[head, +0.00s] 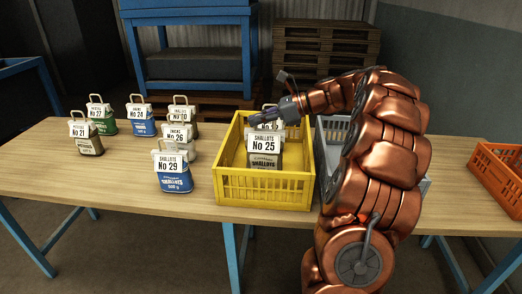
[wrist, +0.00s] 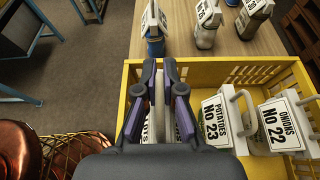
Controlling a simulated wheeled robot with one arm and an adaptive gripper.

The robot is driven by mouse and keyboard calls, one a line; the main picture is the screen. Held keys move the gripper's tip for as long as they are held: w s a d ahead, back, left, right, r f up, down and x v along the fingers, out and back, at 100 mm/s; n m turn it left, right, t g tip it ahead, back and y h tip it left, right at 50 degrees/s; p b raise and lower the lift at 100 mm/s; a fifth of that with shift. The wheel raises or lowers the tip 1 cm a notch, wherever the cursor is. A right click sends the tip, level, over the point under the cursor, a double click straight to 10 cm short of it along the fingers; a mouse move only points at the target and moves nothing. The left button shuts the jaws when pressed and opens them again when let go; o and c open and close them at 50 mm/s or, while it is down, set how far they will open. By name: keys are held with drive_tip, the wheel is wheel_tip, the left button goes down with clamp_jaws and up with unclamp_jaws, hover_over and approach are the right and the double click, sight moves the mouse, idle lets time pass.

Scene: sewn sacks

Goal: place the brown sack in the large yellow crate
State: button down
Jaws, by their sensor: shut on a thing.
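A brown sack (head: 266,160) with a white label, "Shallots No 25", hangs upright inside the outline of the large yellow crate (head: 265,190) in the head view. Its lower end is at or behind the crate's front wall; I cannot tell whether it touches the floor. My gripper (head: 259,118) is at the sack's top. In the wrist view my gripper (wrist: 160,78) is shut on the sack's pale handle, and the fingers hide most of its label. The yellow crate (wrist: 292,73) also holds sacks labelled "Potatoes No 23" (wrist: 217,122) and "Onions No 22" (wrist: 283,125).
Several sacks stand on the table left of the crate, the nearest being the blue No 29 sack (head: 173,175). A grey crate (head: 331,128) is partly hidden behind my arm. An orange crate (head: 497,172) sits at the far right. The table's front left is clear.

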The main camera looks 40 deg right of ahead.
sight(266, 136)
drive_tip(key=shift+f, duration=3.35)
drive_tip(key=c, duration=1.3)
unclamp_jaws()
drive_tip(key=shift+f, duration=0.15)
drive_tip(key=shift+s+d+r, duration=0.15)
drive_tip(key=shift+d+r, duration=0.1)
drive_tip(key=v, duration=1.1)
drive_tip(key=shift+d, duration=0.2)
drive_tip(key=shift+s+r, duration=0.1)
drive_tip(key=shift+s, duration=0.05)
